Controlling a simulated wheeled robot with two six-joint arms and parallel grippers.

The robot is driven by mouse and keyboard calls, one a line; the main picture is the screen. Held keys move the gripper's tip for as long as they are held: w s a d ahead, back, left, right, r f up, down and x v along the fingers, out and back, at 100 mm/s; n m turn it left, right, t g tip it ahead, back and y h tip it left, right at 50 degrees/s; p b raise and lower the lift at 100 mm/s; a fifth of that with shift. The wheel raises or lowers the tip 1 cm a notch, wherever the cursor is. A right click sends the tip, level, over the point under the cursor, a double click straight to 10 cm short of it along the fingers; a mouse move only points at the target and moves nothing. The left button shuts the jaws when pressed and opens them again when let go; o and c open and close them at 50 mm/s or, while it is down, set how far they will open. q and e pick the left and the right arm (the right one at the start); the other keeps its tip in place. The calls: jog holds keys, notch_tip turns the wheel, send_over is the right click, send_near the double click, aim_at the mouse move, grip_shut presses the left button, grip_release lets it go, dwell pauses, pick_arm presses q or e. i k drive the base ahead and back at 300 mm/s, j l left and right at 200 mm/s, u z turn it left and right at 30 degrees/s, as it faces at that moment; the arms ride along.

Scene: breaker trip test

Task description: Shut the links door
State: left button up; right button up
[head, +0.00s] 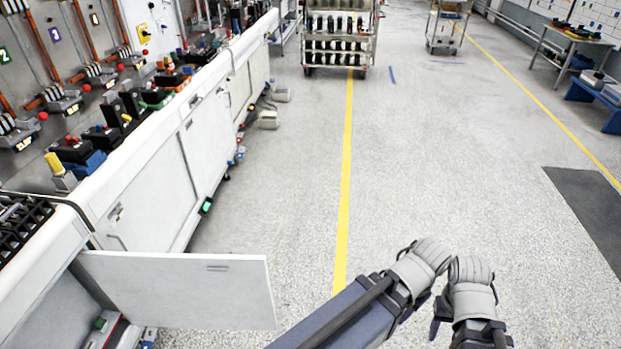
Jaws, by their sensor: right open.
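A white door (185,292), which I take to be the links door, stands open at the lower left. It sticks out from the bench into the aisle, with a small slot-like handle near its top edge. Beside it part of the bench's inside shows, with a small green item in it. My right gripper (439,314) is at the bottom, right of centre, partly hidden by my own grey and dark arm links. It is open, well to the right of the door and apart from it. My left gripper is not in view.
The white bench (150,185) runs along the left, with closed doors and several breakers on top. A rack trolley (339,45) stands at the back. A dark mat (590,205) lies at the right. The floor between bench and mat is mostly clear.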

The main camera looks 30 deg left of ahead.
aim_at(162, 290)
jog(key=i+l+z, duration=0.2)
jog(key=i, duration=0.2)
jog(key=i+z, duration=0.2)
jog(key=i, duration=0.2)
jog(key=i+u, duration=0.3)
jog(key=i+l+u, duration=0.2)
jog(key=i+u, duration=0.35)
jog(key=u, duration=0.25)
jog(key=i+u, duration=0.15)
jog(key=u, duration=0.25)
jog(key=i+l+u, duration=0.15)
jog(key=u, duration=0.3)
jog(key=i+l+u, duration=0.2)
jog(key=u, duration=0.2)
jog(key=i+l+u, duration=0.1)
jog(key=u, duration=0.4)
jog(key=i+l+u, duration=0.15)
jog(key=u, duration=0.35)
jog(key=i+l+u, duration=0.25)
jog(key=u, duration=0.25)
jog(key=l+u, duration=0.3)
jog(key=u, duration=0.2)
jog(key=i+l+u, duration=0.15)
jog(key=l+u, duration=0.15)
jog(key=i+l+u, duration=0.1)
jog(key=l+u, duration=0.5)
jog(key=l, duration=0.2)
jog(key=k+j+u, duration=0.2)
jog(key=k, duration=0.4)
